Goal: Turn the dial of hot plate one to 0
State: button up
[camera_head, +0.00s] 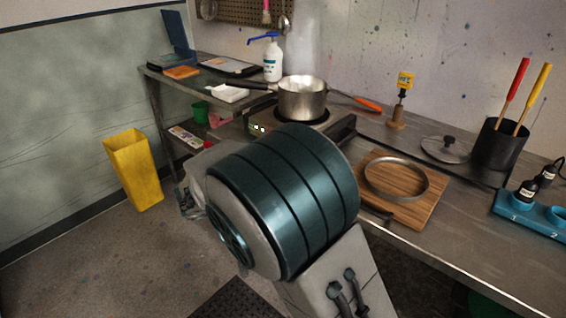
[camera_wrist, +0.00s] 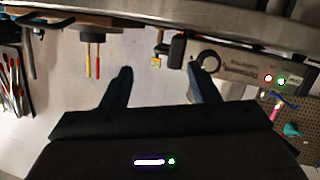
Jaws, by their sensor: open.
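The hot plate (camera_head: 316,124) sits on the bench with a steaming metal pot (camera_head: 302,104) on it. In the wrist view, which looks upside down, the hot plate's front panel (camera_wrist: 240,72) carries a round dial (camera_wrist: 208,60) and small lights. My gripper (camera_wrist: 158,72) is open and empty. Its right finger overlaps the panel just below the dial in the picture, and the left finger is well to the left. Contact and the dial's setting cannot be told.
A wooden board (camera_head: 426,211) with a metal ring (camera_head: 396,180), a lid (camera_head: 447,149) and a black holder (camera_head: 497,146) stand to the right on the bench. A white pump bottle (camera_head: 272,62) stands behind.

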jog(key=a+t, duration=0.4)
jog(key=a, duration=0.4)
jog(key=shift+y, duration=0.3)
jog(key=x, duration=0.9)
jog(key=f+x, duration=0.1)
jog(key=x, duration=0.4)
jog(key=shift+w, duration=0.1)
jog(key=c, duration=1)
